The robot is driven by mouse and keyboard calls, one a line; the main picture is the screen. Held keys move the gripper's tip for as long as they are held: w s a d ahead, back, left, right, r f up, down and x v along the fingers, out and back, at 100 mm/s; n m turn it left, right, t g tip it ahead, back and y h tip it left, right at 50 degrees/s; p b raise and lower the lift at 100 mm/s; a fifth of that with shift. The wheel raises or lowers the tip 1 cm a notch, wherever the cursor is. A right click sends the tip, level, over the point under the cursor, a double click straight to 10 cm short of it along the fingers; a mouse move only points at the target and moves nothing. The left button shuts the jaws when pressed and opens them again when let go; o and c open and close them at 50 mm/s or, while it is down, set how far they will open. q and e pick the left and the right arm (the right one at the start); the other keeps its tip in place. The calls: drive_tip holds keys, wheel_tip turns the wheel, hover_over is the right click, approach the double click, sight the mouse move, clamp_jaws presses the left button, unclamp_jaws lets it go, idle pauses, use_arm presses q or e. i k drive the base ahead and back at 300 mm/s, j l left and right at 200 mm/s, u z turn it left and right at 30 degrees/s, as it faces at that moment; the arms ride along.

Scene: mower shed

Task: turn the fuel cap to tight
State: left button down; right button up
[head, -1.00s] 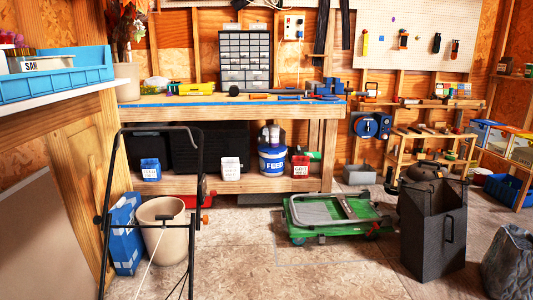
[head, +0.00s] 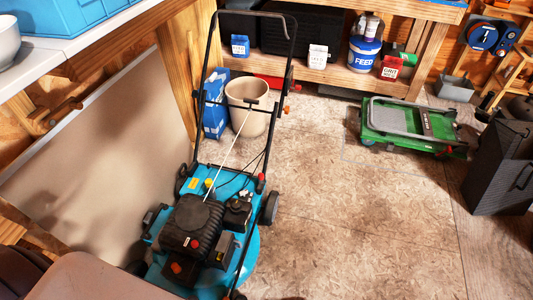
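A blue lawn mower (head: 250,262) with a black engine (head: 190,222) stands on the floor at the lower left of the head view. Its black handle (head: 292,70) rises toward the bench. A small red part (head: 262,177) shows at the right of the deck, and another red spot (head: 194,244) shows on the engine front. I cannot tell from here which part is the fuel cap or how far it is turned. Neither of my grippers is in view.
A beige bucket (head: 246,92) and a blue carton (head: 214,118) stand behind the mower. A leaning panel (head: 95,165) and a counter (head: 95,38) are at left. A green folded cart (head: 410,128) lies at right. The floor (head: 345,225) right of the mower is clear.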

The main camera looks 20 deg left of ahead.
sight(235, 205)
drive_tip(key=u, duration=0.95)
